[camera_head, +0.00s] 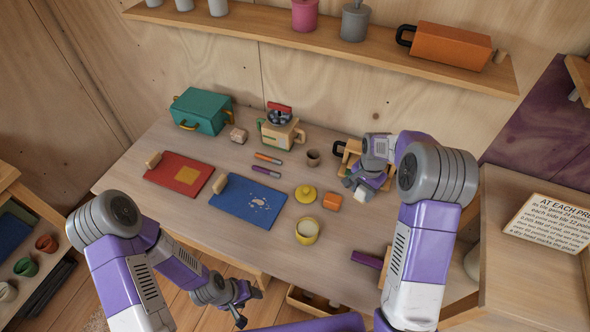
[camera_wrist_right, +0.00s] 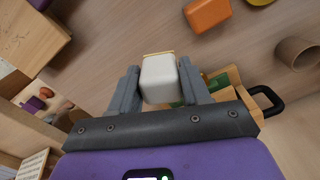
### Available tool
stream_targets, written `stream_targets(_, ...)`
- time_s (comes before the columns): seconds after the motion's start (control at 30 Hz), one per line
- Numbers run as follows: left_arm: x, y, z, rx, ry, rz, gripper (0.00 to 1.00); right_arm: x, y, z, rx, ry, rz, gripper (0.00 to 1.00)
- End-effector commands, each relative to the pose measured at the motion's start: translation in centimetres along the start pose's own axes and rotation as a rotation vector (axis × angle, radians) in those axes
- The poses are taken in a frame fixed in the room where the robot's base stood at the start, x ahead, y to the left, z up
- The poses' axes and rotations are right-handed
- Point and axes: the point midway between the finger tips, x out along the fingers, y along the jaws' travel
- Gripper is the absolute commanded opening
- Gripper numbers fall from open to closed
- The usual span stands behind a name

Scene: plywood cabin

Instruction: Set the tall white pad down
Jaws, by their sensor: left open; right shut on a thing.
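The tall white pad (camera_wrist_right: 160,80) is between the two fingers of my right gripper (camera_wrist_right: 163,88) in the right wrist view. My right gripper (camera_head: 359,187) is shut on it. In the head view the pad's pale end (camera_head: 361,191) shows below the fingers, over the right part of the table (camera_head: 262,258). I cannot tell whether the pad touches the tabletop. My left gripper (camera_head: 246,302) is open and empty, low in front of the table's front edge.
An orange block (camera_head: 332,201), a yellow lid (camera_head: 305,194), a yellow pot (camera_head: 306,232) and a brown cup (camera_head: 313,157) stand left of my right gripper. A wooden box (camera_head: 350,152) with a black handle is close behind it. Blue (camera_head: 252,201) and red (camera_head: 176,178) boards lie further left.

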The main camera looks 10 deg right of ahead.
Motion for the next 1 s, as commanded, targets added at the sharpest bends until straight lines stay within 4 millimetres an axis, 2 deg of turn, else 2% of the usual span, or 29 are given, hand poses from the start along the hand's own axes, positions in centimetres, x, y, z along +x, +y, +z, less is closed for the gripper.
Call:
stream_targets(0.17,0.1,-0.1,0.1,-0.001,-0.001,0.000,0.57,0.6,0.1,0.0,0.000,-0.001,0.002,0.22)
stream_targets(0.4,0.6,-0.2,0.0,-0.001,-0.001,0.000,0.57,5.0,0.1,0.0,0.000,-0.002,0.003,0.22)
stream_targets(0.67,0.8,-0.3,0.0,0.000,0.000,0.000,0.57,7.2,0.0,0.0,0.000,-0.001,0.001,0.22)
stream_targets(0.83,1.1,-0.4,0.0,0.000,0.000,0.000,0.57,9.7,0.1,0.0,0.000,-0.002,0.003,0.22)
stream_targets(1.0,1.1,-0.4,0.0,0.000,-0.001,0.000,0.57,10.0,0.0,0.0,0.000,0.001,-0.001,0.22)
